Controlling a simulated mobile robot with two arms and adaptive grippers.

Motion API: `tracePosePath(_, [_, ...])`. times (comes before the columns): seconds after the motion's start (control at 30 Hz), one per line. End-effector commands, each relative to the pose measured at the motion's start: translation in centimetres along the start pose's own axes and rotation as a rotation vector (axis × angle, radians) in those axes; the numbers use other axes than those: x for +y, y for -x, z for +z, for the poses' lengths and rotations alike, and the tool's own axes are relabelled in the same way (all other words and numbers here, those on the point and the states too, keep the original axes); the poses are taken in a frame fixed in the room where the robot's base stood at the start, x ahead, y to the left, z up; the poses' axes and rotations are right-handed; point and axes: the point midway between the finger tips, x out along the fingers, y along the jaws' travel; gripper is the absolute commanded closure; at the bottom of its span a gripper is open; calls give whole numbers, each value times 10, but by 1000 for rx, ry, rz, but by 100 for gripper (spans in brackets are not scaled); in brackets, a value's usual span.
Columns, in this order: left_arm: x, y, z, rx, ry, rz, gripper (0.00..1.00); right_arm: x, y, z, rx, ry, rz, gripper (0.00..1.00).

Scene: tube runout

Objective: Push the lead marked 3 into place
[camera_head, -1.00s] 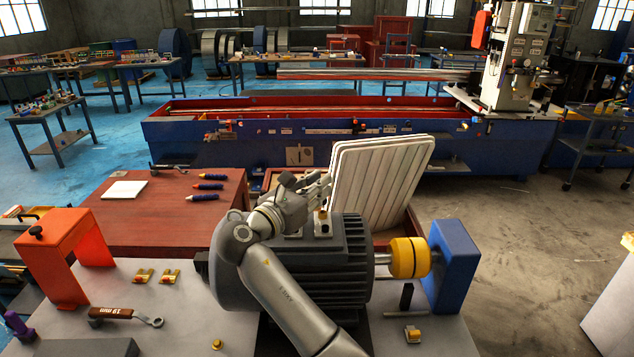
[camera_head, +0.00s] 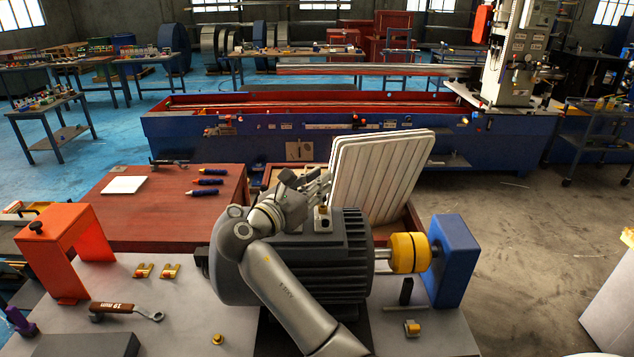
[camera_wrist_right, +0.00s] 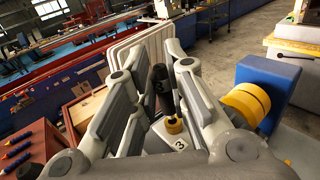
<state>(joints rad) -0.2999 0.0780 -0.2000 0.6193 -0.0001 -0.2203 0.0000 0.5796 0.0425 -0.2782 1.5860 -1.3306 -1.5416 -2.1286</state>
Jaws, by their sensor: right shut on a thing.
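My right gripper (camera_head: 316,187) is over the top of the grey motor (camera_head: 345,262), beside its terminal box (camera_head: 323,224). In the right wrist view its fingers (camera_wrist_right: 161,80) are closed in around a dark, slim lead (camera_wrist_right: 170,104). The lead stands above a brass-coloured round piece (camera_wrist_right: 173,126), and a white surface marked 3 (camera_wrist_right: 180,145) is just below. I cannot tell how deep the lead sits, as the fingers hide part of it. My left gripper is not in view.
A yellow coupling (camera_head: 408,253) and blue block (camera_head: 454,262) stand right of the motor. A pale ribbed panel (camera_head: 381,178) rises behind it.

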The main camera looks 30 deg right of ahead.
Motion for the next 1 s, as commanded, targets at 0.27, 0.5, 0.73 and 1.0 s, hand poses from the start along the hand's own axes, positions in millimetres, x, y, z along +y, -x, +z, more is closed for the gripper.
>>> tracePosePath(0.27, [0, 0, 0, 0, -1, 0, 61, 0, 0, -6, 0, 1, 0, 100])
tracePosePath(0.5, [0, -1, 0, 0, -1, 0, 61, 0, 0, -11, 0, 1, 0, 100])
tracePosePath(0.73, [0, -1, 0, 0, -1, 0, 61, 0, 0, -15, 0, 1, 1, 100])
tracePosePath(1.0, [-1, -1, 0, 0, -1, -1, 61, 0, 0, -18, 0, 1, 0, 69])
